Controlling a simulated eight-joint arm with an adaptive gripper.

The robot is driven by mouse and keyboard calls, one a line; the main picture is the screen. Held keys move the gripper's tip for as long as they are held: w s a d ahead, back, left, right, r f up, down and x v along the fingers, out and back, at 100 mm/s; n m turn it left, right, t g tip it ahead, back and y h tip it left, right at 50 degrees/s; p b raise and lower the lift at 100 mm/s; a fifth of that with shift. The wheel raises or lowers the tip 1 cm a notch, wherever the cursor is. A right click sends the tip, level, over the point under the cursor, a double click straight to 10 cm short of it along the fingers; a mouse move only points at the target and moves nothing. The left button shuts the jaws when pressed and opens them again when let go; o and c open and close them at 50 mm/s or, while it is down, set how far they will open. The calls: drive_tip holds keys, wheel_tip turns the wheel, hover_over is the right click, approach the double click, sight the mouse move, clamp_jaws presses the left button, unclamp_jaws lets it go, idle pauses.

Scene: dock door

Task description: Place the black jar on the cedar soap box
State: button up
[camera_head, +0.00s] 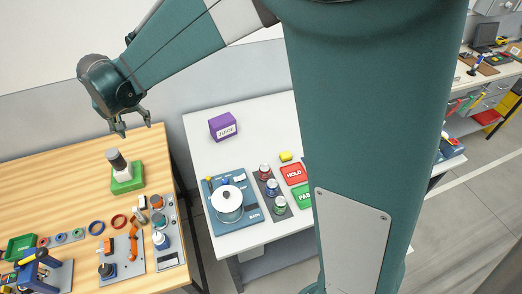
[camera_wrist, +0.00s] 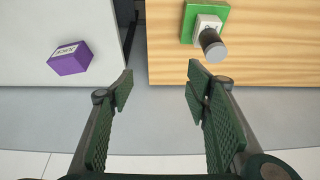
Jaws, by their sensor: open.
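A black jar (camera_head: 114,155) with a grey lid appears to stand on a small white box (camera_head: 122,171) on a green pad (camera_head: 128,184) on the wooden table. The wrist view shows the jar (camera_wrist: 211,43) at the front edge of the white box (camera_wrist: 206,21), over the green pad (camera_wrist: 188,24). The box's label is too small to read, so I cannot confirm it is the cedar soap box. My gripper (camera_head: 135,126) is open and empty, above and behind the jar, apart from it. In the wrist view its fingers (camera_wrist: 160,84) have nothing between them.
Tools and rings crowd the wooden table's front. A gap separates the tables.

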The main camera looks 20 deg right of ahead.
drive_tip(key=s+d+r, duration=0.5)
drive_tip(key=s+d, duration=0.1)
drive_tip(key=d, duration=0.6)
drive_tip(key=s+d+r, duration=0.4)
drive_tip(key=s+d, duration=0.3)
drive_tip(key=d, duration=0.4)
drive_tip(key=s+d+f+t, duration=0.2)
drive_tip(key=s+d+f, duration=0.1)
drive_tip(key=s+d, duration=1.3)
drive_tip(key=s, duration=0.3)
drive_tip(key=shift+s+f, duration=0.2)
drive_tip(key=shift+s, duration=0.15)
